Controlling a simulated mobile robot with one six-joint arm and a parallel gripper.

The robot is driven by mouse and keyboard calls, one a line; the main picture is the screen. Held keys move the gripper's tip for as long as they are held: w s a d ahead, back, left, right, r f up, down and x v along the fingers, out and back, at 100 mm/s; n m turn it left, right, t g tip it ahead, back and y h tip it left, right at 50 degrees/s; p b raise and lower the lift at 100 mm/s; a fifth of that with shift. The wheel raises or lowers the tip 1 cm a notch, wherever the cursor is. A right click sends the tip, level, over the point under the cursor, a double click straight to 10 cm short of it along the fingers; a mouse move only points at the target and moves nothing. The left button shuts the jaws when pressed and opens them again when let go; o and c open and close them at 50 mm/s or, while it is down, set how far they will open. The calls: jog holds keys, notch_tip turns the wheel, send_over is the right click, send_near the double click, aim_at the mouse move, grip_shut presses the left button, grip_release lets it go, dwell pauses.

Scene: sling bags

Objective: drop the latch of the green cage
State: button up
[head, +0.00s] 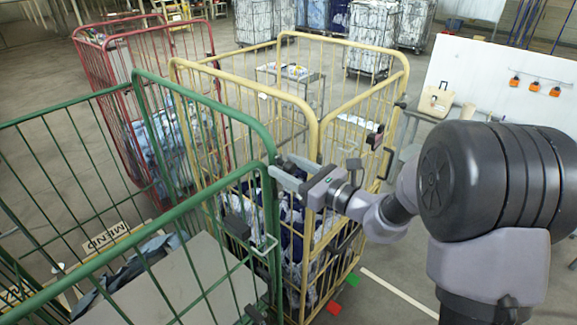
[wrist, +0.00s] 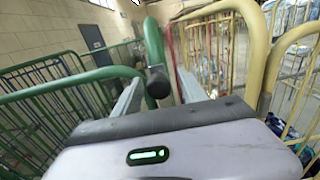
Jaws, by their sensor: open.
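The green cage (head: 199,223) stands at the left in the head view, its corner post close to my gripper. My gripper (head: 287,172) is open at the upper part of that post. In the wrist view my gripper (wrist: 158,88) has its two pale fingers apart, with the green post (wrist: 153,45) showing beyond and between them. A black cylindrical knob (wrist: 158,82), likely the latch's grip, shows between the fingers in front of the post. I cannot tell whether either finger touches it. Lower on the post, a pale metal bracket (head: 265,245) shows in the head view.
A yellow cage (head: 313,130) with dark and white cloth stands right beside the green cage, close behind my gripper. A red cage (head: 105,95) stands behind at the left. A white panel with orange items (head: 515,82) stands at the right. Some floor is clear at the lower right.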

jog(key=shift+s, duration=0.1)
grip_shut()
dwell(1.2)
